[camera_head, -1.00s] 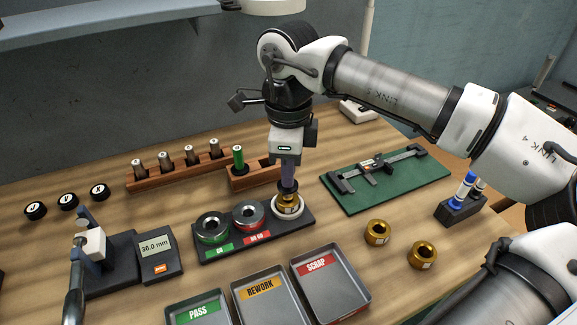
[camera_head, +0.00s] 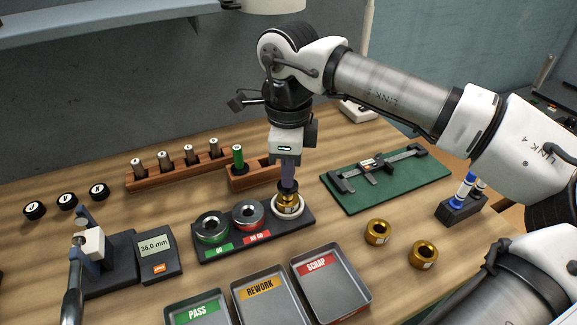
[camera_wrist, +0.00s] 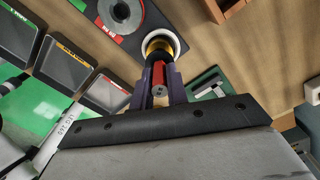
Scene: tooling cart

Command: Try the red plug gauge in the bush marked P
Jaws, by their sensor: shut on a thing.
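My gripper (camera_head: 288,172) is shut on the red plug gauge, whose red handle (camera_wrist: 158,76) shows between the fingers in the wrist view. The gauge points down at a brass bush (camera_head: 288,207) seated in a white ring at the right end of a dark fixture. This bush (camera_wrist: 158,44) also shows in the wrist view, in line with the gauge. The gauge's dark lower part meets the bush's top; I cannot tell how far it is inside. Two more brass bushes, one (camera_head: 377,232) and another (camera_head: 422,255), stand on the bench at right. The bush markings are too small to read.
Two ring gauges, GO (camera_head: 212,228) and NO GO (camera_head: 248,214), sit left of the bush. A wooden rack (camera_head: 250,178) with a green-handled gauge stands behind. Trays marked PASS (camera_head: 197,312), REWORK (camera_head: 262,288) and SCRAP (camera_head: 317,264) lie in front. A caliper lies on a green mat (camera_head: 400,190).

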